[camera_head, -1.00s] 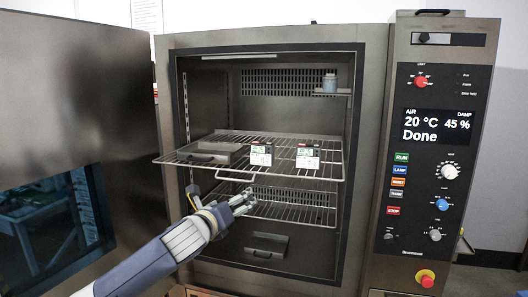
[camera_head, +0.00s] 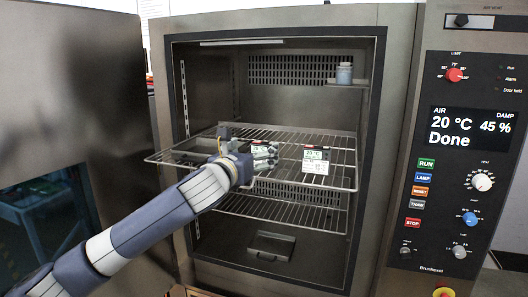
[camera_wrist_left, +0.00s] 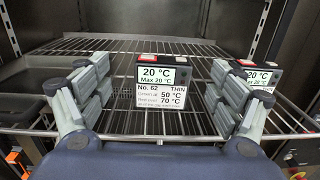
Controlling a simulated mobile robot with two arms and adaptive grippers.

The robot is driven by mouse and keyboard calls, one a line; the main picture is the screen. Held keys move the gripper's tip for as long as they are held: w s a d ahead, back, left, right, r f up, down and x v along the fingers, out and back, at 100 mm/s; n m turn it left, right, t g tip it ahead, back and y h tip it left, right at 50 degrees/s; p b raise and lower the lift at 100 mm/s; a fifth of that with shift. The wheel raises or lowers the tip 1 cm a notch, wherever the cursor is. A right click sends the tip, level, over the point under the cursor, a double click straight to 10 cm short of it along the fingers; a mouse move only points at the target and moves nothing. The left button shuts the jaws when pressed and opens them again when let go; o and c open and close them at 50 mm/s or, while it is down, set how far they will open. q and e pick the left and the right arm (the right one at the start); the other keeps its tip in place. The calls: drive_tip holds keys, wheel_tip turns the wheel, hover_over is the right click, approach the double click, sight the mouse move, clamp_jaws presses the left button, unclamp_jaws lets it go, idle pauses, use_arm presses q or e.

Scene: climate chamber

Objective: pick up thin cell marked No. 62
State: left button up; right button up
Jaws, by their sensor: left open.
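The thin cell marked No. 62 (camera_wrist_left: 161,97) stands upright on the pulled-out wire shelf, with a white label and a small display reading 20 °C. In the head view my left gripper (camera_head: 266,155) covers most of this cell. My left gripper (camera_wrist_left: 158,82) is open, with one finger on each side of the cell in the wrist view. The cell looks a little beyond the fingers, and I cannot tell whether they touch it. My right gripper is not in view.
A second, similar cell (camera_head: 316,158) stands to the right on the wire shelf (camera_head: 341,180); it also shows close behind the right finger in the wrist view (camera_wrist_left: 262,77). A dark tray (camera_wrist_left: 22,88) lies at the left. The chamber door (camera_head: 70,90) is open.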

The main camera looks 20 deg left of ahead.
sight(262, 144)
use_arm(q)
drive_tip(key=shift+w+f, duration=0.1)
drive_tip(key=shift+w, duration=0.45)
drive_tip(key=shift+w+d+f, duration=0.1)
drive_tip(key=shift+w, duration=0.2)
drive_tip(key=shift+w+d+r+p, duration=0.1)
drive_tip(key=shift+w+r+p, duration=0.1)
drive_tip(key=shift+w+p, duration=0.3)
drive_tip(key=shift+w+d+r+p, duration=0.1)
drive_tip(key=shift+w+r+p, duration=0.1)
drive_tip(key=shift+w+p, duration=0.3)
drive_tip(key=shift+w+d+f+p, duration=0.15)
drive_tip(key=shift+w+p, duration=0.15)
drive_tip(key=shift+w, duration=1.2)
drive_tip(key=shift+s, duration=0.1)
drive_tip(key=c, duration=1.4)
use_arm(e)
drive_tip(key=w+r, duration=0.2)
drive_tip(key=r, duration=0.1)
drive_tip(key=shift+w+d, duration=0.1)
drive_tip(key=shift+w, duration=0.05)
